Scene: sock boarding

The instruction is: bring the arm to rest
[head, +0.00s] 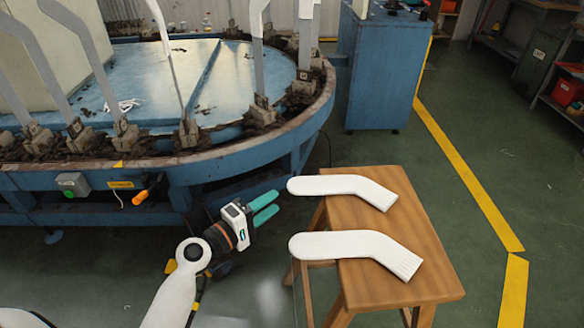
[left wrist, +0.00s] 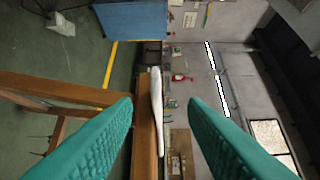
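My left gripper (head: 278,203) is open and empty, its two teal fingers apart, just left of the wooden stool. In the left wrist view its fingers (left wrist: 161,105) stand wide apart with nothing between them at close range. Two white socks lie flat on the stool: a far sock (head: 345,187) and a near sock (head: 355,248), their left ends overhanging the stool's left edge. One sock (left wrist: 157,105) shows edge-on beyond the fingers in the left wrist view. The gripper is apart from both socks. My right gripper is in neither view.
The wooden stool (head: 375,212) stands on green floor. A blue oval machine (head: 225,145) with several upright grey boards (head: 80,40) fills the upper left. A blue cabinet (head: 385,75) stands behind. Floor right of the stool is clear.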

